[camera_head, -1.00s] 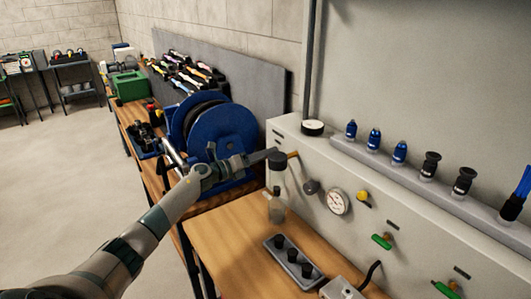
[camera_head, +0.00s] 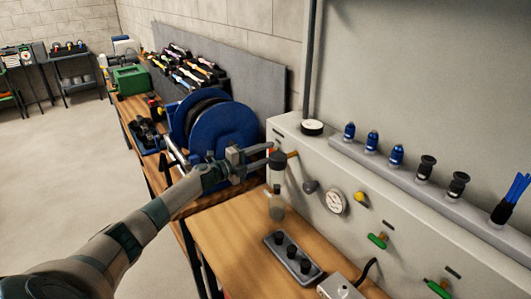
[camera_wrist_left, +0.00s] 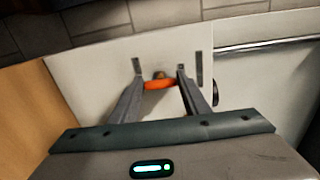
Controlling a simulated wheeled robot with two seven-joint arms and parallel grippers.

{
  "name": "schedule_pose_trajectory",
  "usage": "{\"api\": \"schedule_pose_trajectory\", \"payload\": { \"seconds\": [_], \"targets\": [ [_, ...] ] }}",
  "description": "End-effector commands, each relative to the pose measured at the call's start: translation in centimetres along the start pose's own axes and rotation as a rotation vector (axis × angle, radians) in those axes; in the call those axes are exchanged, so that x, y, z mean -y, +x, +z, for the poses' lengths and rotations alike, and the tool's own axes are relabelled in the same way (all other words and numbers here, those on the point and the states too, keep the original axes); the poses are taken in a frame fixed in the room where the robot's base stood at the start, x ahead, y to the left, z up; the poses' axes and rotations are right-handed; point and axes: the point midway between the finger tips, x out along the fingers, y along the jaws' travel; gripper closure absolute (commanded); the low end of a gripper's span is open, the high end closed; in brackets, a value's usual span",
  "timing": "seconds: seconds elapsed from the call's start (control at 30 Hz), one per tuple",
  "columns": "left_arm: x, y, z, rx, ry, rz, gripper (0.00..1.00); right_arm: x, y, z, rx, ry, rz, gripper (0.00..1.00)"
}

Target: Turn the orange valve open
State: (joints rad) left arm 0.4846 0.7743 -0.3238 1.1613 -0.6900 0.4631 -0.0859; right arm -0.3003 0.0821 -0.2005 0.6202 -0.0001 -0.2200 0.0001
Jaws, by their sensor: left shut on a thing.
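The orange valve (camera_head: 293,154) is on the front of the light grey panel, near its left end; only part of its handle shows in the head view. In the left wrist view its orange handle (camera_wrist_left: 160,85) lies across the gap between my fingers, with a finger at each end. My left gripper (camera_head: 270,152) is at the valve, shut on the handle. It also shows in the left wrist view (camera_wrist_left: 159,72). The gripper hides part of the valve in the head view. My right gripper is not in view.
A clear jar with a dark top (camera_head: 276,185) stands just below the gripper. A pressure gauge (camera_head: 334,202), a yellow knob (camera_head: 360,198) and green valves (camera_head: 378,240) are on the panel. A blue reel (camera_head: 222,130) is close behind the left arm. The wooden bench (camera_head: 222,232) has free room in front.

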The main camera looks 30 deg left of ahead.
Motion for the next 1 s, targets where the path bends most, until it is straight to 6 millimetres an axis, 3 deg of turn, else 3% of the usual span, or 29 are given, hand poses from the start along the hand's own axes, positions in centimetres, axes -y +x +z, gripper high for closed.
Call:
{"api": "schedule_pose_trajectory", "payload": {
  "seconds": [0.57, 0.6, 0.63, 1.0],
  "targets": [
    [-0.07, -0.03, 0.06, 0.001, -0.043, 0.001, 0.80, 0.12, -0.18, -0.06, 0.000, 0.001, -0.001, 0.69],
    [-0.07, -0.03, 0.06, 0.001, -0.043, 0.001, 0.48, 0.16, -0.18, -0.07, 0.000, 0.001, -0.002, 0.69],
    [-0.07, -0.03, 0.05, 0.001, -0.042, 0.001, 0.41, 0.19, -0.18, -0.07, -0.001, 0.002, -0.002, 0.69],
    [-0.07, -0.11, 0.03, 0.000, -0.040, 0.000, 0.39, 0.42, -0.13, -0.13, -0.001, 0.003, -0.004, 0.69]
  ]
}}
